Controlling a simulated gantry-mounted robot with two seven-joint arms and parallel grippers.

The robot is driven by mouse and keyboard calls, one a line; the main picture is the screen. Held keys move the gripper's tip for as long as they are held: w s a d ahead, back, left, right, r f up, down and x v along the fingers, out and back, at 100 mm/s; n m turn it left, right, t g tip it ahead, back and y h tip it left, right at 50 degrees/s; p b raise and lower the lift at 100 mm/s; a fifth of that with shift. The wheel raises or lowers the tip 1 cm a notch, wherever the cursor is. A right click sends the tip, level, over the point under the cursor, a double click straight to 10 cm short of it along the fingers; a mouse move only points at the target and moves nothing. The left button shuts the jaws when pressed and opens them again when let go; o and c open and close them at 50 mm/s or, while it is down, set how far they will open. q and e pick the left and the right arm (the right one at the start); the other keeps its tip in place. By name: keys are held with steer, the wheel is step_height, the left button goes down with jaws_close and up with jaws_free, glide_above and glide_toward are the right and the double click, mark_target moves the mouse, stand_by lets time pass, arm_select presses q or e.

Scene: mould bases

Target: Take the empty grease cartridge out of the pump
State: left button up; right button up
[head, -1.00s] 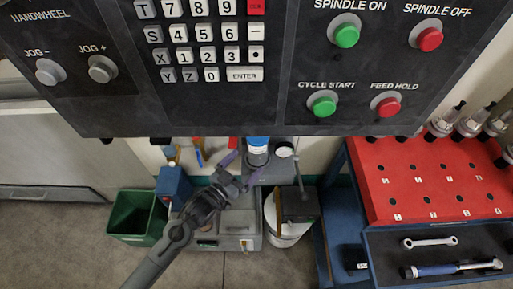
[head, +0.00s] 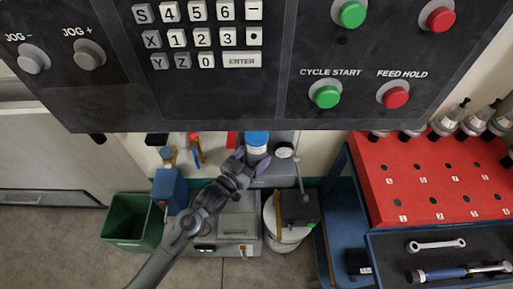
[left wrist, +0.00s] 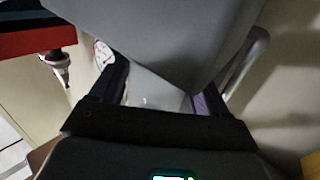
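The grease cartridge (head: 257,148), pale with a blue top, stands upright in the grey pump (head: 277,176) below the control panel. The pump has a round gauge and a lever at its right. My left gripper (head: 252,161) is at the cartridge's lower part with its purple fingers spread, one to each side. In the left wrist view a pale, see-through cylinder (left wrist: 155,95) lies between the two fingers (left wrist: 162,100); I cannot tell whether they touch it. A large grey body hides its far end. My right gripper is not in view.
The control panel (head: 240,100) overhangs the work area. A green bin (head: 131,222) and a blue box (head: 170,187) stand at left. A white bucket (head: 285,235) is right of the arm. A red tool rack (head: 430,180) on a blue cart stands further right.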

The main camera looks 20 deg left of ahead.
arm_select(q)
steer(key=c, duration=0.6)
steer(key=shift+r, duration=0.1)
